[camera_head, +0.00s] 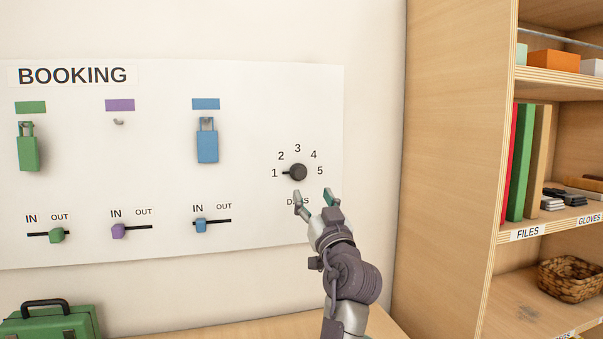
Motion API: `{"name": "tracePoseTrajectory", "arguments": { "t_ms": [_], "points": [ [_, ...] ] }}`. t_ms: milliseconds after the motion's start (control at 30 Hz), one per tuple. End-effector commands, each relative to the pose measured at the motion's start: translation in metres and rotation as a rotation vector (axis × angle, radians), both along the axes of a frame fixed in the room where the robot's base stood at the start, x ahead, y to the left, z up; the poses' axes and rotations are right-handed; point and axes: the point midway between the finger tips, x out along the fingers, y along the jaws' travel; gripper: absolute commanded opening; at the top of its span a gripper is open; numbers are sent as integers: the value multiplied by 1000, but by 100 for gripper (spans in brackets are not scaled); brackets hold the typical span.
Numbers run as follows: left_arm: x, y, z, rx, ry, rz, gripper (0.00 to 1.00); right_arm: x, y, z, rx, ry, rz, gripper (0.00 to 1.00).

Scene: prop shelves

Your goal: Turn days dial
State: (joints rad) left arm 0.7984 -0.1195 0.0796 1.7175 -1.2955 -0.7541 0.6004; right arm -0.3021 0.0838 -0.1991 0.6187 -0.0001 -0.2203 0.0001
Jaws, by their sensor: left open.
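The days dial (298,172) is a round black knob on the white booking board (165,180). The numbers 1 to 5 run around it, and its pointer is turned left toward the 1. The label below it is partly hidden by my gripper. My left gripper (314,197) is open and empty, just below and slightly right of the dial in the picture. Its fingertips point up toward the dial, and no contact with the knob shows. My right gripper is not in view.
The board also carries a green tag (28,152), a blue tag (207,145), an empty hook (119,122) and three IN/OUT sliders. A green case (50,323) sits at lower left. A wooden shelf unit (450,150) stands close on the right.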

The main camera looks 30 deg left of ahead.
Motion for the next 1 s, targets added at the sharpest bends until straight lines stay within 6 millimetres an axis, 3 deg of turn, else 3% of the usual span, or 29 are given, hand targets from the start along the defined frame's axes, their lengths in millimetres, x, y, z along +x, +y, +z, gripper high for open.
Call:
{"name": "tracePoseTrajectory", "arguments": {
  "t_ms": [100, 400, 867, 1000],
  "points": [
    [16, 21, 16, 2, 1, 4, 58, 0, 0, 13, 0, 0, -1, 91],
    [48, 58, 34, 1, 1, 2, 58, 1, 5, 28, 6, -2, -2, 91],
    [58, 69, 37, -1, 0, 1, 58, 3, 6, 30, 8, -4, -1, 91],
    [58, 69, 37, -1, 0, 1, 39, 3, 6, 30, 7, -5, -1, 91]
  ]
}}
